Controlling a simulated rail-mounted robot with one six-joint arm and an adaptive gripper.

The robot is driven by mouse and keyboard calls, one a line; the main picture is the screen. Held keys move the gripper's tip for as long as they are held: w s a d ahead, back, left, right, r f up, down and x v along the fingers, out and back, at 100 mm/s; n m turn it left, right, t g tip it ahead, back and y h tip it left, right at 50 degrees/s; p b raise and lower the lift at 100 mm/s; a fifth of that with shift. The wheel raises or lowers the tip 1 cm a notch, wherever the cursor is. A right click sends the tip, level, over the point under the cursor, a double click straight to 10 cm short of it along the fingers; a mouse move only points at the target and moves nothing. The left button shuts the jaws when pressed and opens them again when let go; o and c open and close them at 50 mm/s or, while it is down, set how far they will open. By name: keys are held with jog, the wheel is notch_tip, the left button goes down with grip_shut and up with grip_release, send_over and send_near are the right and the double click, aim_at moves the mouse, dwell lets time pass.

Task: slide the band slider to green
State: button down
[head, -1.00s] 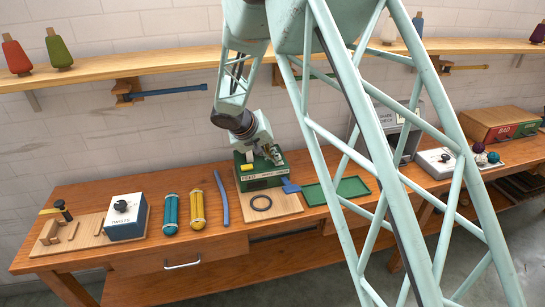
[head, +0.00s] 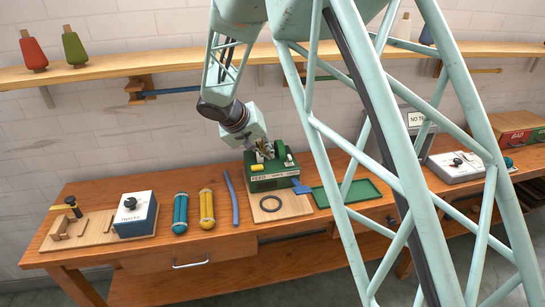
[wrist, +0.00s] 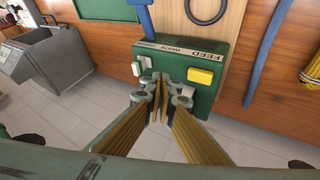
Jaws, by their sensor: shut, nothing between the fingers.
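The green box (head: 275,184) marked FEED stands on the bench. Its top carries a yellow block (head: 257,168); the block also shows in the wrist view (wrist: 201,76) beside a pale grey-white piece (wrist: 140,66). I cannot tell which part, if any, is the band slider. My gripper (head: 264,154) is low over the box's top, its fingers closed together with nothing between them. In the wrist view, my gripper (wrist: 160,86) points at the box's edge between the yellow and pale pieces. I cannot tell whether it touches the box.
A green tray (head: 348,192) is at right. My arm hides part of the bench.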

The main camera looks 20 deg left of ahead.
jog(key=shift+p+v, duration=0.3)
jog(key=shift+v, duration=2.4)
